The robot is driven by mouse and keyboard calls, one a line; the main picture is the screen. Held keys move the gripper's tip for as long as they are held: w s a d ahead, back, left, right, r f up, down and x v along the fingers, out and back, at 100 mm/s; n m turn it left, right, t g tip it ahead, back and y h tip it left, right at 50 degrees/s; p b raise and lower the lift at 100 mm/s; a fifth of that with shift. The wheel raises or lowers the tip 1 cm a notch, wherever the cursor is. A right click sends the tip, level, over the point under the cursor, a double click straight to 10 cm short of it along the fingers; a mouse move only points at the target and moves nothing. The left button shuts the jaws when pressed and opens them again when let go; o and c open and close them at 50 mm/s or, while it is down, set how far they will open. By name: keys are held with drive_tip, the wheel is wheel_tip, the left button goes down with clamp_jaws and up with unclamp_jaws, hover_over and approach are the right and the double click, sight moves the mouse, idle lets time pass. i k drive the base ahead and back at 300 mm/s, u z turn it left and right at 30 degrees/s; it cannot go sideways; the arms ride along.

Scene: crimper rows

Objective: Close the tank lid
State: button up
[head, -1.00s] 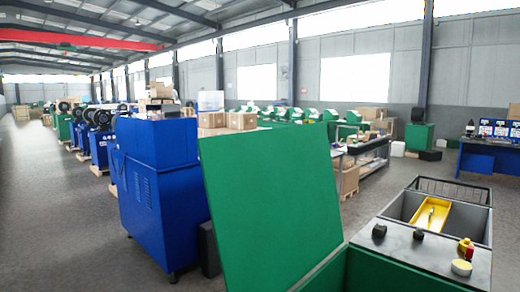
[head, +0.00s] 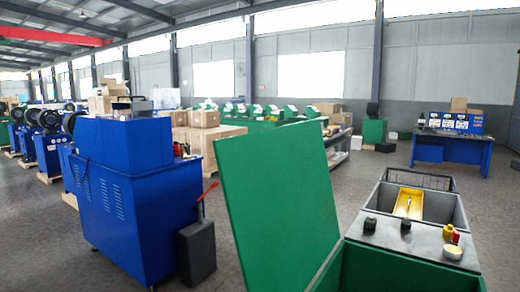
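The tank lid (head: 282,200) is a large flat green panel in the head view. It stands raised and tilted at the left side of the green tank (head: 385,268), whose top is open at the bottom of the picture. My gripper is not in view, and no part of my arm shows.
Behind the tank opening, a grey top plate (head: 412,240) carries small black caps, a yellow-and-red item (head: 452,234) and a yellow-topped round can. Beyond is a grey basin with a yellow tray (head: 409,204).

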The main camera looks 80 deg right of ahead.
sight(275, 183)
drive_tip(key=u, duration=0.05)
drive_tip(key=i, duration=1.45)
drive_tip(key=z, duration=3.7)
